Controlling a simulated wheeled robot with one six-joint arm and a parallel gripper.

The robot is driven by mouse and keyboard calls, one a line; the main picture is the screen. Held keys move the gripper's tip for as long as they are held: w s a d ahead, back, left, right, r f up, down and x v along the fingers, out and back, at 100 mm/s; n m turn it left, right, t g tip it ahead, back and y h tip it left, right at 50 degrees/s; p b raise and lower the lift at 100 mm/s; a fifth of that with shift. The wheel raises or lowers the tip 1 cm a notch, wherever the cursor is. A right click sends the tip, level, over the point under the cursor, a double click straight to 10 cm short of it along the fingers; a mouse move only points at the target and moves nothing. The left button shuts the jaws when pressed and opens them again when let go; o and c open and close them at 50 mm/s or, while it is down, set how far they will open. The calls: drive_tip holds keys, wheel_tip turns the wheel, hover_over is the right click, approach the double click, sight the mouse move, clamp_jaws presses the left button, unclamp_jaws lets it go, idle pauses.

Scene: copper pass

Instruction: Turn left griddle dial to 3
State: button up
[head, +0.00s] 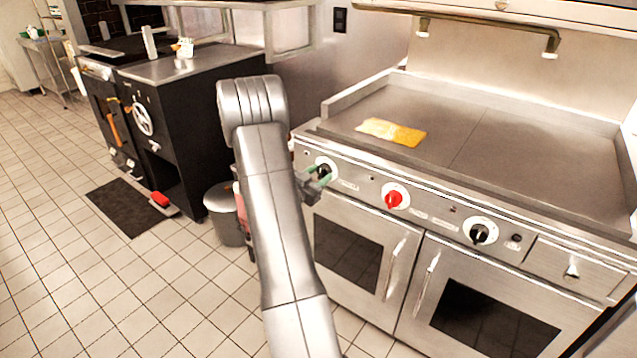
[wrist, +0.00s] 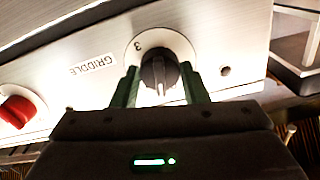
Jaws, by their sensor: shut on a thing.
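The left griddle dial (head: 323,167) is a black knob on a white round plate at the left end of the griddle's front panel. In the wrist view the dial (wrist: 159,72) sits between the two green fingers of my gripper (wrist: 160,88), which is shut on it. The knob's white mark points down in that view, towards my gripper. A "3" shows on the plate above and left of the knob, away from the mark. Other numbers are not readable. In the head view my gripper (head: 318,180) partly covers the dial.
A red dial (head: 394,196) and another black dial (head: 480,233) sit further right on the panel. Yellow food (head: 391,132) lies on the griddle top (head: 480,130). Oven doors with handles are below. A grey bin (head: 222,205) stands left of the griddle.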

drive_tip(key=m+b, duration=0.3)
drive_tip(key=b, duration=0.2)
drive_tip(key=shift+f+m, duration=0.35)
drive_tip(key=shift+m, duration=0.05)
drive_tip(key=m+b, duration=0.3)
drive_tip(key=b, duration=0.1)
drive_tip(key=shift+m+b, duration=0.3)
drive_tip(key=m+b, duration=0.3)
drive_tip(key=b, duration=0.1)
drive_tip(key=shift+m, duration=0.4)
drive_tip(key=m+b, duration=0.3)
drive_tip(key=b, duration=0.1)
drive_tip(key=m+b, duration=0.7)
drive_tip(key=shift+r+m, duration=0.1)
drive_tip(key=shift+m, duration=0.3)
drive_tip(key=shift+r+m+b, duration=0.1)
drive_tip(key=shift+m+b, duration=0.9)
drive_tip(key=shift+m, duration=0.2)
drive_tip(key=shift+r+m, duration=0.1)
drive_tip(key=shift+m, duration=1.4)
